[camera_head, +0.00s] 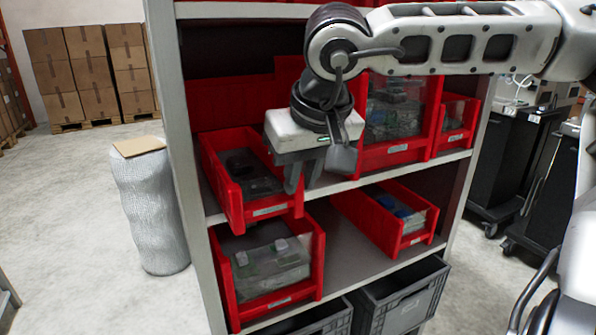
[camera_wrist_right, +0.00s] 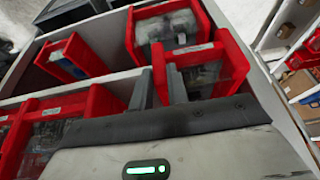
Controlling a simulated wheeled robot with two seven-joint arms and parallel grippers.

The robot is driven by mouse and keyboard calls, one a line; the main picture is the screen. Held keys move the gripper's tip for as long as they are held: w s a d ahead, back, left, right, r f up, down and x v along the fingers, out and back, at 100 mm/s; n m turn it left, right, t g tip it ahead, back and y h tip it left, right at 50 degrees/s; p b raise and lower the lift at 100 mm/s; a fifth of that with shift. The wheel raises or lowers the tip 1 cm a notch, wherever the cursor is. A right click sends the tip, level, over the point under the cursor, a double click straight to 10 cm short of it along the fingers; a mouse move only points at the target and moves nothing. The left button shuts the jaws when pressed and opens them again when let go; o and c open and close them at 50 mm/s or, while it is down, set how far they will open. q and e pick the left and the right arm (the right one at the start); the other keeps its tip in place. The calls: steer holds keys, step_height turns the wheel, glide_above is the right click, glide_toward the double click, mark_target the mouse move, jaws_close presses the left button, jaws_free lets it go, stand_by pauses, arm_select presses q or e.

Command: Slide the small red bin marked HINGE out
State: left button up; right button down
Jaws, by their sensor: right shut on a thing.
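A small red bin (camera_head: 237,207) sits on the upper shelf at its left end, holding dark packaged items. Its front sticks out past the shelf edge and is tilted a little downward. Its label is too small to read as HINGE. My right gripper (camera_head: 301,182) is at the bin's right front, fingers pointing down. In the right wrist view the gripper (camera_wrist_right: 168,88) is shut on the red wall of this bin (camera_wrist_right: 228,62), one finger on each side. My left gripper is in neither view.
A larger red bin (camera_head: 397,151) stands right of it on the upper shelf (camera_head: 335,186). Below are a red bin with clear packs (camera_head: 318,262) and a narrower red bin (camera_head: 372,226). Grey crates (camera_head: 408,306) stand at the bottom. Open floor lies to the left, beside a wrapped column (camera_head: 150,205).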

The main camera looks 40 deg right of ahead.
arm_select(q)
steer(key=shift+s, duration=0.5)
arm_select(e)
steer(key=shift+s+a, duration=0.25)
steer(key=shift+s, duration=0.85)
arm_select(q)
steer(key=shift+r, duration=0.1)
arm_select(e)
steer(key=c, duration=1.3)
jaws_free()
arm_select(q)
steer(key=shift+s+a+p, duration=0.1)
steer(key=shift+p, duration=0.5)
arm_select(e)
steer(key=shift+v, duration=8)
steer(key=shift+s+f, duration=0.1)
